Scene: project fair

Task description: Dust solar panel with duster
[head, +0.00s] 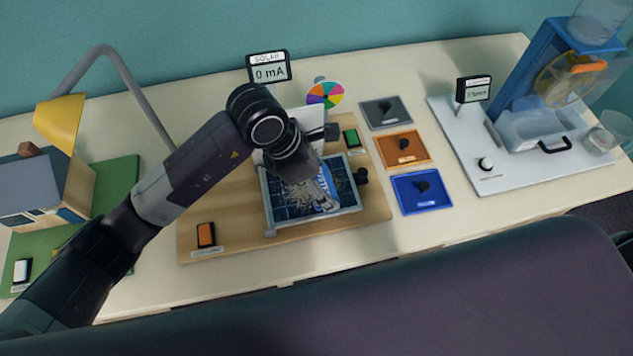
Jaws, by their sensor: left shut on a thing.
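The solar panel (283,208) is a dark blue gridded plate in a pale frame, lying on the wooden board in the middle of the table. Pale, dusty-looking patches show on it. My left gripper (322,190) reaches down over the panel's middle, fingers pointing down toward its surface. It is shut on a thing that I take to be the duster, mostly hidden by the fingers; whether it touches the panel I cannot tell. A meter (269,68) behind the panel is labelled SOLAR and reads 0 mA. My right gripper is not in view.
The wooden board (370,210) carries an orange switch (206,235) and a green switch (351,138). Grey (376,112), orange (390,147) and blue (405,195) trays lie right of it. A lamp arm (140,100) and model house (70,185) stand left; a water-wheel rig (540,90) stands right.

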